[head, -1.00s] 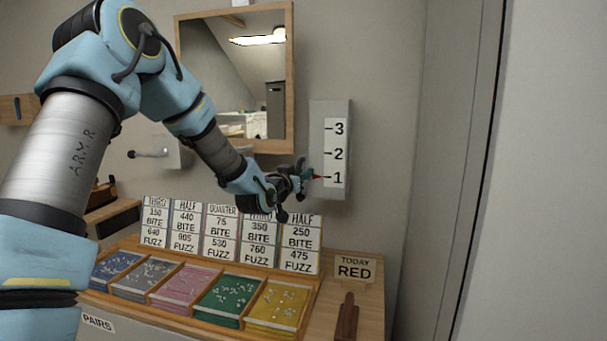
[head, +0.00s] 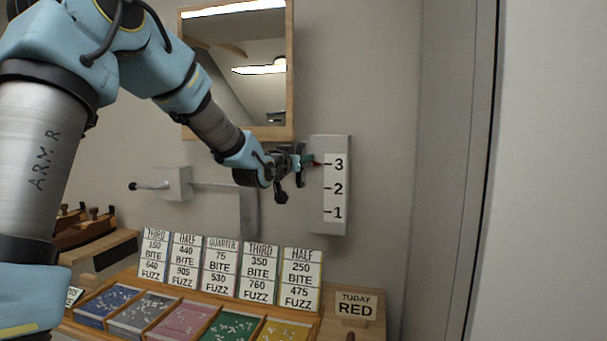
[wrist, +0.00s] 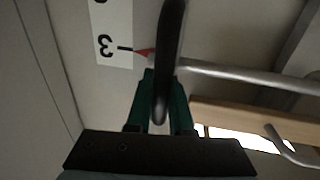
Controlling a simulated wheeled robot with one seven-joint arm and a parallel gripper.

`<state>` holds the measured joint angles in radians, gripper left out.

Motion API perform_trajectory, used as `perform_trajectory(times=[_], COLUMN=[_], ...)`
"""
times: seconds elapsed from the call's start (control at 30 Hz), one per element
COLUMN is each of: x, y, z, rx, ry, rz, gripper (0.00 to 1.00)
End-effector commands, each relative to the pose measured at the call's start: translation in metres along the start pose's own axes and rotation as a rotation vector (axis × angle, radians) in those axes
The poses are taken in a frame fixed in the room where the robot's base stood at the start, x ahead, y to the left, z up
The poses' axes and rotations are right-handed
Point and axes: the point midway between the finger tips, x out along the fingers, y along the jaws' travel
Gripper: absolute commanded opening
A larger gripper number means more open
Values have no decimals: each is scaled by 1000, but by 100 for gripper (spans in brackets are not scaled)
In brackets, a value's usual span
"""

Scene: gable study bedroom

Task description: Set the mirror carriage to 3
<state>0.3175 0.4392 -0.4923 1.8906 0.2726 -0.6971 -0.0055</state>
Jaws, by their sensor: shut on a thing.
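The wood-framed mirror (head: 290,75) hangs on the wall at the top of the head view. To its lower right is a grey scale plate (head: 314,215) with a white strip marked 1, 2 and 3. A red pointer (head: 318,163) sits level with the 3 tick; in the wrist view the red pointer (wrist: 144,52) also meets the line at 3. My gripper (head: 303,160) is beside the scale's left edge, at the height of 3. It is shut on a dark handle (wrist: 172,45), which stands between the green fingers in the wrist view.
A lever on a grey wall box (head: 173,184) is at left. Below are several price cards (head: 301,279) behind a wooden tray of coloured cards, and a TODAY RED sign (head: 356,307). A tall grey panel (head: 455,170) stands at right.

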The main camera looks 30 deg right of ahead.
Motion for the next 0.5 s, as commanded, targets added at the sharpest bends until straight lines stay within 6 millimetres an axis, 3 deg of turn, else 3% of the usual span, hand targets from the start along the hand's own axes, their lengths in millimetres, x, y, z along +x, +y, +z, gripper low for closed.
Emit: perform_trajectory(times=[0.27,0.3,0.5], x=[0,0,0], y=[0,0,0], z=[-1,0,0], rx=[-1,-1,-1], ry=[0,-1,-2], rz=[0,0,0], gripper=[0,22,44])
